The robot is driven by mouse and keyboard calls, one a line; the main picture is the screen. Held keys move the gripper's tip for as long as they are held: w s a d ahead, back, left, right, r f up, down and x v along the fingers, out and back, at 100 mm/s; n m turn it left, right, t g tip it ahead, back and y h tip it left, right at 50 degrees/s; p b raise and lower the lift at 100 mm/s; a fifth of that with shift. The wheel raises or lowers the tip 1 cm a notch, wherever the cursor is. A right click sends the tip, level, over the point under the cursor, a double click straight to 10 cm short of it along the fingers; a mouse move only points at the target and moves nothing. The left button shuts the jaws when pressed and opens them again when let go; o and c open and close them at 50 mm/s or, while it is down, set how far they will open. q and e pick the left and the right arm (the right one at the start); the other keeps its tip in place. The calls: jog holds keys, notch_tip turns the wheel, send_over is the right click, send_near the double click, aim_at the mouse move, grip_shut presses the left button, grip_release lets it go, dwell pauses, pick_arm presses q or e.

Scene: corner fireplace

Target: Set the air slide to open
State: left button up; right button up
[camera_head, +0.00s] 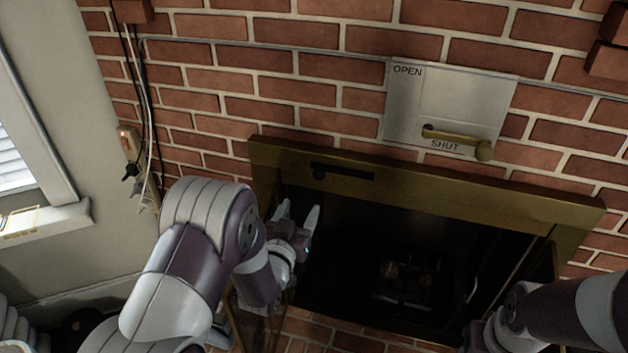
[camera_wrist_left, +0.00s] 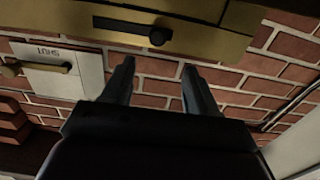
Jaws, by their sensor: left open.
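The air slide appears to be the dark slot with a small dark knob (camera_head: 319,171) in the brass fireplace surround (camera_head: 450,194). The knob is at the slot's left end in the head view. In the left wrist view, which is turned over, the knob (camera_wrist_left: 157,37) is at the slot's right end. No label is readable at the slot. My left gripper (camera_head: 298,211) is open and empty, below the knob in the head view and apart from it. The left wrist view shows its two spread fingers (camera_wrist_left: 157,72) with brick behind them. My right gripper is out of view.
A pale plate (camera_head: 405,105) marked OPEN and SHUT, with a brass handle (camera_head: 455,138) near SHUT, is on the brick wall above the surround. The dark firebox (camera_head: 350,250) opens below. Cables hang by a wall socket (camera_head: 128,143) at left. My right arm is at lower right.

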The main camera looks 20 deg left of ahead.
aim_at(318, 175)
pick_arm(q)
jog(key=w, duration=0.7)
jog(key=w+p, duration=0.1)
jog(key=w, duration=0.3)
jog(key=shift+d+r, duration=0.15)
jog(key=shift+d, duration=0.15)
jog(key=shift+w+d, duration=0.1)
jog(key=shift+w, duration=0.15)
